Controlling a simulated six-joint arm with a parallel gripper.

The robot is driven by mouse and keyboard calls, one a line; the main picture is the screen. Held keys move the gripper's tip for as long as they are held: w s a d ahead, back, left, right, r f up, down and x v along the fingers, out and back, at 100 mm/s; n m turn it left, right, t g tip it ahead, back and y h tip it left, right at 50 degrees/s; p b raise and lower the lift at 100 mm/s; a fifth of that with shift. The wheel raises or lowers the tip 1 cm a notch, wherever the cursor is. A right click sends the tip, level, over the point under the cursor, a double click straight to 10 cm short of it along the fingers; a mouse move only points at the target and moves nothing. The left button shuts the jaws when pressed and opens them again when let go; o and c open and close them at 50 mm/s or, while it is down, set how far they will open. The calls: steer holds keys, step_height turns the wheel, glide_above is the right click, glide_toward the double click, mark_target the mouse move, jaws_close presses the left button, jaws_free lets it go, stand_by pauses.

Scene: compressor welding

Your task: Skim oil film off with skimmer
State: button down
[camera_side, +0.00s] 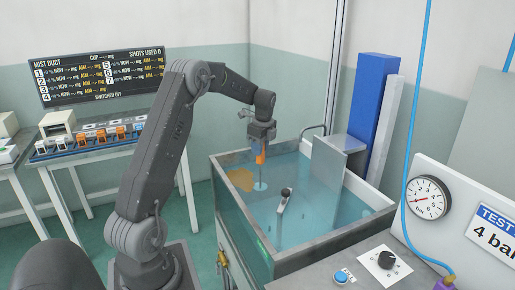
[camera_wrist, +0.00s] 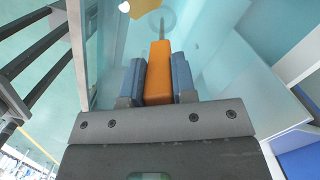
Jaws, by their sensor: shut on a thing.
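My gripper (camera_side: 262,141) is above the water tank (camera_side: 330,238), pointing down. It is shut on the orange handle of the skimmer (camera_side: 261,158). In the wrist view, the orange handle (camera_wrist: 158,72) sits between the two blue fingers of my gripper (camera_wrist: 158,82). The skimmer's thin rod runs down to a pale round disc (camera_side: 260,186) at the water surface. The tan oil film (camera_side: 239,179) lies on the water just left of the disc, near the tank's left wall. A piece of the film (camera_wrist: 142,7) shows at the top of the wrist view. Whether the disc touches it is unclear.
A grey upright plate (camera_side: 328,165) stands at the tank's back right. A dark-headed fitting (camera_side: 286,192) rises from the water in the middle. A pressure gauge (camera_side: 428,198) and control panel (camera_side: 385,265) are at the right. A bench with orange items (camera_side: 101,136) is at the left.

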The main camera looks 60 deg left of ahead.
steer(key=a, duration=1.2)
steer(key=shift+a, duration=0.25)
stand_by(0.8)
steer(key=shift+s, duration=0.1)
steer(key=shift+s, duration=2.95)
steer(key=shift+d, duration=0.15)
steer(key=d, duration=1.2)
steer(key=shift+d, duration=0.15)
steer(key=shift+w, duration=0.1)
